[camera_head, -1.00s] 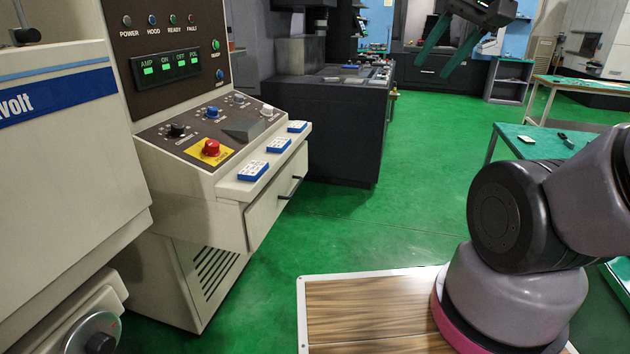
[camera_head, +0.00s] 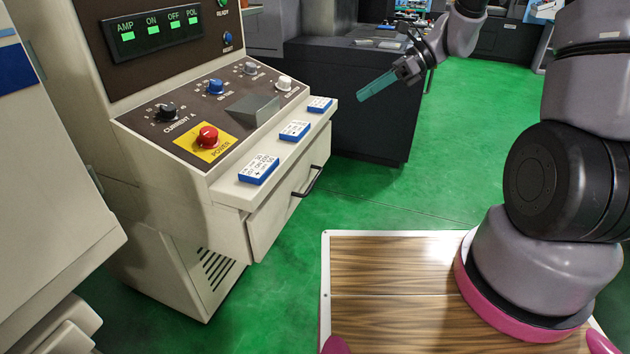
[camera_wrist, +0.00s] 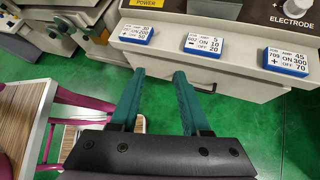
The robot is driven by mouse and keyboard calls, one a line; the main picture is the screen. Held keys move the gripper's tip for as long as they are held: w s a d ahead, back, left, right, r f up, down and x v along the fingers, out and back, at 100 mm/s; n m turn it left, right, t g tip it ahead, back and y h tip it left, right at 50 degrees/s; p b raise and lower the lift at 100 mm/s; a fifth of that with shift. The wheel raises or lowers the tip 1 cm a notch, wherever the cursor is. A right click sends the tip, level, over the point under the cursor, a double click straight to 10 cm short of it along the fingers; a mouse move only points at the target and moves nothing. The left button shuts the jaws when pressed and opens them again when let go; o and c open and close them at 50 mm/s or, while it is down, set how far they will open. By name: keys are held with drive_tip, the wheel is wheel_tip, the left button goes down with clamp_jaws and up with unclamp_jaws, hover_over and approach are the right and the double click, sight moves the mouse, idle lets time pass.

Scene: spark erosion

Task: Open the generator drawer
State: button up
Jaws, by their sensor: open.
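The generator drawer (camera_head: 283,205) is a cream front below the console's slanted control panel, with a dark bar handle (camera_head: 311,182). The drawer looks closed. My gripper (camera_head: 362,97) is to the right of the console, above the height of the handle and apart from it. In the wrist view its two green fingers (camera_wrist: 157,80) are parted with nothing between them, and they point toward the cream drawer front (camera_wrist: 220,76).
Labelled blue-and-white blocks (camera_head: 258,169) lie on the ledge above the drawer. A red power button (camera_head: 207,136) sits on the panel. A dark machine cabinet (camera_head: 350,90) stands behind. Green floor (camera_head: 440,170) is clear to the right of the console.

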drive_tip(key=w+a+f+m+t+y, duration=0.1)
drive_tip(key=w+f+m+y, duration=0.15)
drive_tip(key=f+m, duration=0.35)
drive_tip(key=w+a+f+m+t+y, duration=0.1)
drive_tip(key=w+a+f+m, duration=0.2)
drive_tip(key=f, duration=0.6)
drive_tip(key=m+t, duration=0.4)
drive_tip(key=m, duration=0.7)
approach(315, 178)
drive_tip(key=x, duration=1)
drive_tip(key=shift+f, duration=0.35)
clamp_jaws()
